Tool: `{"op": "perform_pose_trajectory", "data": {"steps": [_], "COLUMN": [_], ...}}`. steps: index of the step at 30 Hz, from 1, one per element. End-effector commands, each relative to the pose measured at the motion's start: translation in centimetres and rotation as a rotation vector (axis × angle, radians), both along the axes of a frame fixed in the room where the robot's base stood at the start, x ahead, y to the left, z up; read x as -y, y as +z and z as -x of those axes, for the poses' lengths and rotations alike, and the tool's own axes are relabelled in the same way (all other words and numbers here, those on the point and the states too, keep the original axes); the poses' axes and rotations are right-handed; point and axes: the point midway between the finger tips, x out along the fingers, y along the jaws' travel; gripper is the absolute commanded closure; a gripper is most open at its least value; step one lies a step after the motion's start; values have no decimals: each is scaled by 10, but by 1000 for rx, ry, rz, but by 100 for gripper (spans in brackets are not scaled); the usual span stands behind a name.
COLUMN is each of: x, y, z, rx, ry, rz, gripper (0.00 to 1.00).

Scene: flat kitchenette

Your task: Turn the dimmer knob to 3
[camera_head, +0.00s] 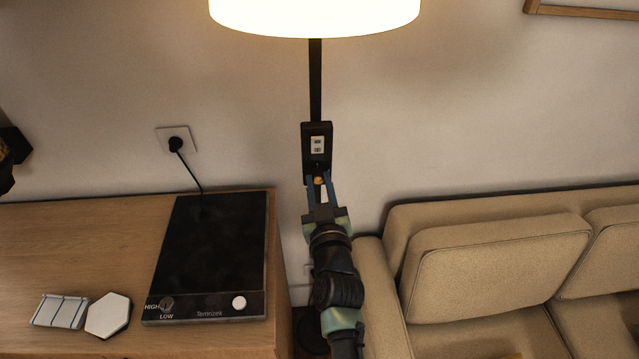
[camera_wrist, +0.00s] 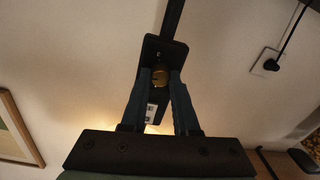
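The dimmer knob is a small round brass-coloured knob (camera_head: 318,181) at the lower end of the black control box (camera_head: 307,150) on the lamp's pole. It also shows in the wrist view (camera_wrist: 159,76). My gripper (camera_head: 318,184) reaches up to the box, with one blue finger on each side of the knob. In the wrist view the fingertips (camera_wrist: 160,78) stand apart and very close to the knob's sides; I cannot tell whether they touch it. A white plate with dark markings (camera_head: 317,144) sits on the box; its numbers are too small to read.
The lit lampshade (camera_head: 315,14) hangs above. At left, a wooden counter (camera_head: 40,235) holds a black cooktop (camera_head: 212,250), a white hexagonal piece (camera_head: 108,315) and a striped tile (camera_head: 60,311). A beige sofa (camera_head: 495,268) stands close at right. The wall is behind the lamp.

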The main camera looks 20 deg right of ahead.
Motion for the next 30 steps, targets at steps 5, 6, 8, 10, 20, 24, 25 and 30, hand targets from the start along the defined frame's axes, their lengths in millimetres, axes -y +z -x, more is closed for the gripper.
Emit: {"op": "perform_pose_trajectory", "data": {"steps": [5,6,8,10,20,24,25,30], "x": [0,0,0,0,-1,-1,-1,-1], "y": [0,0,0,0,-2,-3,-3,-3], "z": [0,0,0,0,0,0,0,0], "rx": [0,0,0,1,28,57,64,107], "ry": [0,0,0,0,1,2,1,1], "rz": [0,0,0,-3,-102,-201,-226,-379], "gripper": [100,100,100,100,100,100,100,100]}}
